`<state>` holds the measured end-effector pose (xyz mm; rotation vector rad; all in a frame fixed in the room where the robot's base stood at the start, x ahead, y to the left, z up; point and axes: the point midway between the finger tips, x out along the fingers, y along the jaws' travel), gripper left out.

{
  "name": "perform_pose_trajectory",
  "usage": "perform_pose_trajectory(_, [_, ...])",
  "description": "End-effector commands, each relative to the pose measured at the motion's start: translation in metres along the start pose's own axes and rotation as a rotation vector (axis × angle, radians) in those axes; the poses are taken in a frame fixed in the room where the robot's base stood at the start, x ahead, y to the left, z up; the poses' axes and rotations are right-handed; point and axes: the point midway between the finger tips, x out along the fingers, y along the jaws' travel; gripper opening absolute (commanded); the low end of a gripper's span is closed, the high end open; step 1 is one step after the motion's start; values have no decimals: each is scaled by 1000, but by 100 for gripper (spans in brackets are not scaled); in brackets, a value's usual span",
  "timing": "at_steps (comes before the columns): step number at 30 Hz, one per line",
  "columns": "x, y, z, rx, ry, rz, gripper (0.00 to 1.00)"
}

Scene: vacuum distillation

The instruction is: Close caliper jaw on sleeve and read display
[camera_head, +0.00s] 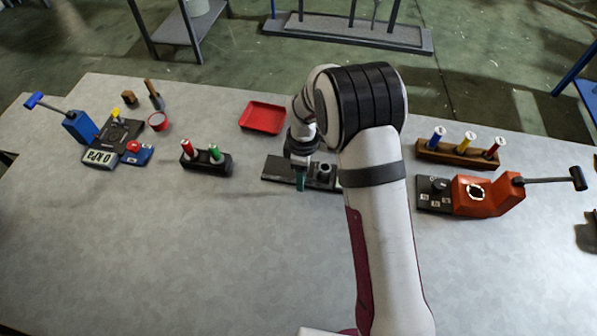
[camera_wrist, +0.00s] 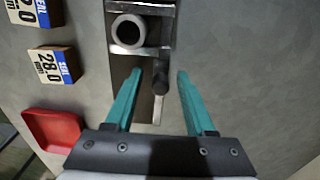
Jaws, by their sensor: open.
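The sleeve (camera_wrist: 128,32) is a short grey ring near the top of the wrist view, set in a metal holder on a dark fixture. It also shows as a dark round piece in the head view (camera_head: 324,168). A dark knob (camera_wrist: 161,84) stands on a light metal slide below it, probably the caliper jaw's handle. My gripper (camera_wrist: 159,73), with teal fingers, is open, one finger on each side of the knob, with gaps visible. In the head view my gripper (camera_head: 301,182) is low over the fixture (camera_head: 283,170). My arm hides the fixture's right end. I cannot make out this caliper's display.
A red tray (camera_head: 263,117) lies behind the fixture. A rack with red and green plugs (camera_head: 206,160) stands left. An orange lever device (camera_head: 485,194) stands right. The front table is clear.

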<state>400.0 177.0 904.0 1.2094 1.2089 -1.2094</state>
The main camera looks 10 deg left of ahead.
Motion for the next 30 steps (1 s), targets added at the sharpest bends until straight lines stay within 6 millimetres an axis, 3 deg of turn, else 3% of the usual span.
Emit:
perform_pose_trajectory(19, [-65,0,0,0,0,1,55])
perform_pose_trajectory(30, [-70,0,0,0,0,0,55])
